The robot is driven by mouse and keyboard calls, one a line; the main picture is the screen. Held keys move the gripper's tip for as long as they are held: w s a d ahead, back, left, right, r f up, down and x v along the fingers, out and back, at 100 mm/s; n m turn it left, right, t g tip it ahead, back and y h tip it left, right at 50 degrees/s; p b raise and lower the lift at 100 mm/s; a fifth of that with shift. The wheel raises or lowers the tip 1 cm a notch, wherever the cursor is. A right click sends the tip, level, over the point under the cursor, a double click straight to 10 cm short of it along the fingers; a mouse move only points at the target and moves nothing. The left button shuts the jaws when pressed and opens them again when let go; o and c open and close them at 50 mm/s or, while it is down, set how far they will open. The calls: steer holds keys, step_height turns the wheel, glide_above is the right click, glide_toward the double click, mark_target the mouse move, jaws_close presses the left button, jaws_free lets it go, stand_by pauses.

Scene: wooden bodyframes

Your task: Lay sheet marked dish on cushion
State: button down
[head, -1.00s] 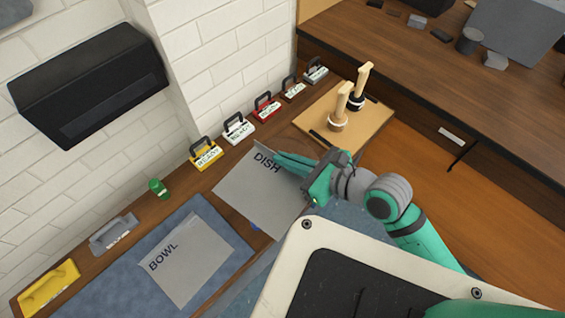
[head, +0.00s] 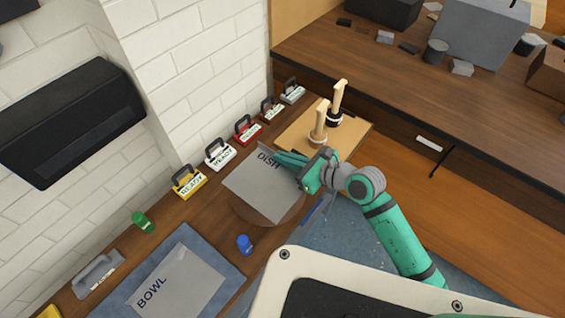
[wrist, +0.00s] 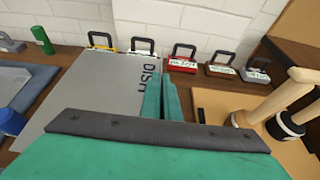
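The grey sheet marked DISH (head: 262,188) is tilted in the air, its right edge at my gripper (head: 283,160). In the wrist view the sheet (wrist: 95,105) runs left from my fingers (wrist: 162,98), which are close together on its edge by the lettering. A round brown pad (head: 283,214), which looks like the cushion, lies on the bench below the sheet. The sheet covers most of it, and only its front and right rim show. I cannot tell whether the sheet touches it.
A sheet marked BOWL (head: 185,285) lies on a blue mat (head: 225,268). A blue object (head: 245,244) and a green one (head: 143,222) stand nearby. Labelled handled blocks (head: 220,153) line the wall. A tan board (head: 350,134) with two wooden-handled tools (head: 319,122) is behind my gripper.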

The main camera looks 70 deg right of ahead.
steer(key=shift+w+d+f, duration=0.25)
steer(key=shift+d+f, duration=0.6)
steer(key=shift+f, duration=0.15)
steer(key=shift+w+d+f, duration=0.25)
steer(key=shift+w+f, duration=0.05)
steer(key=shift+f, duration=0.15)
steer(key=shift+d+f, duration=0.15)
steer(key=shift+f, duration=1.55)
steer(key=shift+f, duration=0.15)
steer(key=c, duration=2)
jaws_free()
steer(key=shift+s+r, duration=0.2)
steer(key=shift+r, duration=0.05)
steer(key=v, duration=1.1)
steer(key=shift+s+r, duration=0.15)
steer(key=shift+s, duration=0.1)
steer(key=shift+w+a, duration=0.1)
steer(key=shift+a, duration=0.15)
